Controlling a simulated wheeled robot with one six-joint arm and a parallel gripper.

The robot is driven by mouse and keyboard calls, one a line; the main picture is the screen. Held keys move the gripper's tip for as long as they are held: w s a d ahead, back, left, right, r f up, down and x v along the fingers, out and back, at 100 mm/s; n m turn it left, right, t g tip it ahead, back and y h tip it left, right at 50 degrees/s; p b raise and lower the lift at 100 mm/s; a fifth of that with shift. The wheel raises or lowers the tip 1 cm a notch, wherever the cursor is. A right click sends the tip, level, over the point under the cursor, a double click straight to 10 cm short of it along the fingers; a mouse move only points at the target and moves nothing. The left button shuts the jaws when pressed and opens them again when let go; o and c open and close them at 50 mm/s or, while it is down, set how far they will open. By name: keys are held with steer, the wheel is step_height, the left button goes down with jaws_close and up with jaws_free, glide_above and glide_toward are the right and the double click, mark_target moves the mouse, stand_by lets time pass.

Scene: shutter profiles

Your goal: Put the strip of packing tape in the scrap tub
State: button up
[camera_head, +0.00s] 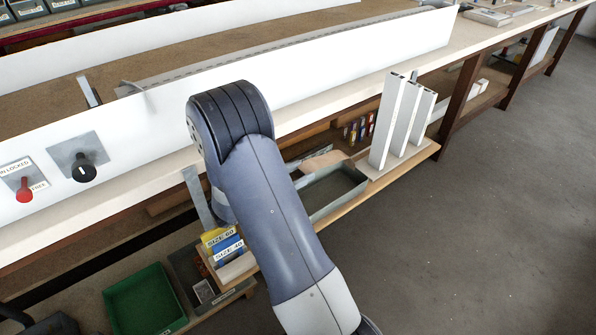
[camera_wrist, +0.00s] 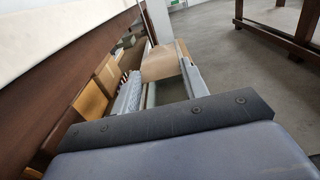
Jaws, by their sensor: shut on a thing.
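In the wrist view my gripper (camera_wrist: 164,48) reaches forward with a finger on each side of a flat tan piece, which looks like the strip of packing tape (camera_wrist: 160,66). It is shut on this strip. In the head view my arm bends down over the bench edge and hides the gripper. A green tub (camera_head: 146,300) stands low at the bottom left, and a grey open tray (camera_head: 338,191) is on the shelf right of my arm.
Upright white profiles (camera_head: 393,125) stand on the shelf right of the grey tray. Yellow and blue size-marked boxes (camera_head: 228,247) sit left of my forearm. The white bench edge (camera_head: 340,105) runs above the shelf. Floor (camera_head: 500,220) at the right is clear.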

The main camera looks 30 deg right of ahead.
steer(key=o, duration=1)
steer(key=shift+o, duration=0.2)
steer(key=a, duration=1)
steer(key=shift+s+a, duration=0.4)
steer(key=shift+s, duration=0.05)
